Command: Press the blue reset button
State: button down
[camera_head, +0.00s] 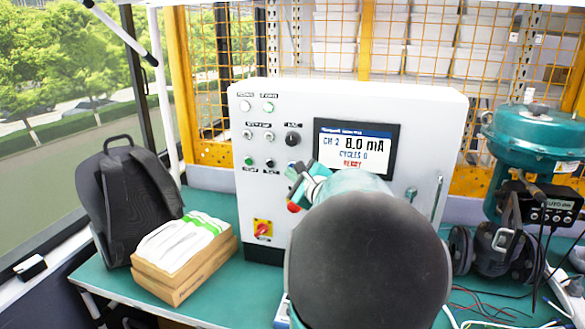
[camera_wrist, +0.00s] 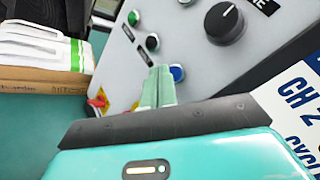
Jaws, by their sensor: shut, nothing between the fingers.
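The blue button (camera_wrist: 177,73) is on the face of a white control cabinet (camera_head: 259,190). In the wrist view it shows just right of my fingertips, its left side close to them. My gripper (camera_wrist: 160,72) is shut and empty, with its pale green fingers together and pointing at the panel. I cannot tell whether the fingertips touch the panel or the button. In the head view my gripper (camera_head: 297,174) is at the panel's lower button row, and my arm hides the cabinet's lower right part.
A green button (camera_wrist: 133,18) and a black button (camera_wrist: 152,42) are beside the blue one. A black knob (camera_wrist: 225,22) is above. A red-and-yellow switch (camera_head: 263,229) is lower. The screen (camera_head: 355,147) reads 8.0 mA. A backpack (camera_head: 125,195) and a box (camera_head: 185,268) stand left.

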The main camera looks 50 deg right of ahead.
jog(key=a, duration=0.1)
jog(key=s+a, duration=0.1)
jog(key=a, duration=0.1)
jog(key=s+a, duration=0.1)
jog(key=shift+s+a, duration=0.1)
jog(key=shift+a, duration=0.1)
dwell(0.4)
jog(key=shift+s, duration=0.15)
dwell(0.7)
